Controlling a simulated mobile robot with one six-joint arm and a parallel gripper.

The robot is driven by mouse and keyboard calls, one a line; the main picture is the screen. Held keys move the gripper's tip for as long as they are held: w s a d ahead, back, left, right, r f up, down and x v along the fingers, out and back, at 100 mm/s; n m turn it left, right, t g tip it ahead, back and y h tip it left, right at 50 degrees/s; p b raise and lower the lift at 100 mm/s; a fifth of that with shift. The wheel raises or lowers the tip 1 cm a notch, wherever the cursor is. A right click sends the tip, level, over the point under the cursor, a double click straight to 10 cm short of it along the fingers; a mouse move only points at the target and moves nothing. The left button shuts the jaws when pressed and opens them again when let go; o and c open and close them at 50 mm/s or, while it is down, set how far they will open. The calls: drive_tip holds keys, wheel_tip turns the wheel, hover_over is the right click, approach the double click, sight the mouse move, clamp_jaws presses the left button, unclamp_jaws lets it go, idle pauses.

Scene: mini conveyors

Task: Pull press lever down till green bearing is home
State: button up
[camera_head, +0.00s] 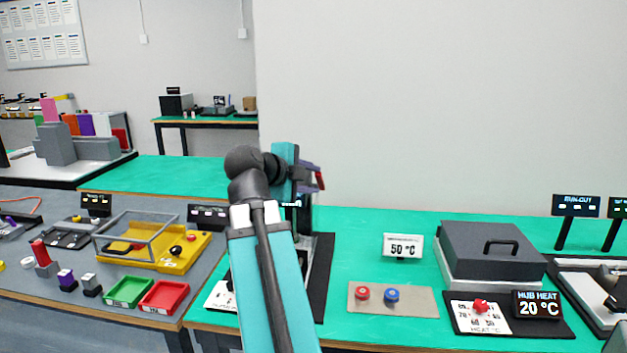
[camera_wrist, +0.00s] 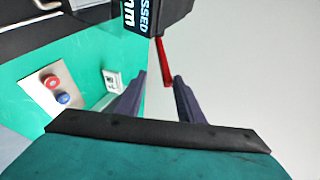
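The red press lever (camera_wrist: 163,62) hangs from the dark press head (camera_wrist: 165,12) in the wrist view. Its lower end shows between the two fingertips of my gripper (camera_wrist: 160,76), with a gap on either side. My gripper is open, and I see no finger touching the lever. In the head view my gripper (camera_head: 312,172) is up at the press, with a bit of red lever (camera_head: 320,181) beside it. My arm hides most of the press, whose dark base (camera_head: 321,275) shows to the right. The green bearing is not visible in either view.
A plate with red and blue buttons (camera_head: 420,302) lies right of the press on the green table, near a 50 °C sign (camera_head: 403,246). A grey lidded heater (camera_head: 490,252) stands farther right. Green (camera_head: 129,291) and red trays (camera_head: 164,297) are on the left table.

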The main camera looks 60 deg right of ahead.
drive_tip(key=r+p+v, duration=0.1)
drive_tip(key=p+v, duration=0.1)
drive_tip(key=v, duration=0.7)
drive_tip(key=shift+w+d, duration=0.15)
drive_tip(key=shift+d, duration=0.2)
idle(0.8)
drive_tip(key=shift+r, duration=0.15)
idle(0.6)
drive_tip(key=b+v, duration=0.1)
drive_tip(key=v, duration=1.2)
drive_tip(key=shift+a, duration=0.4)
drive_tip(key=shift+r, duration=0.1)
idle(0.4)
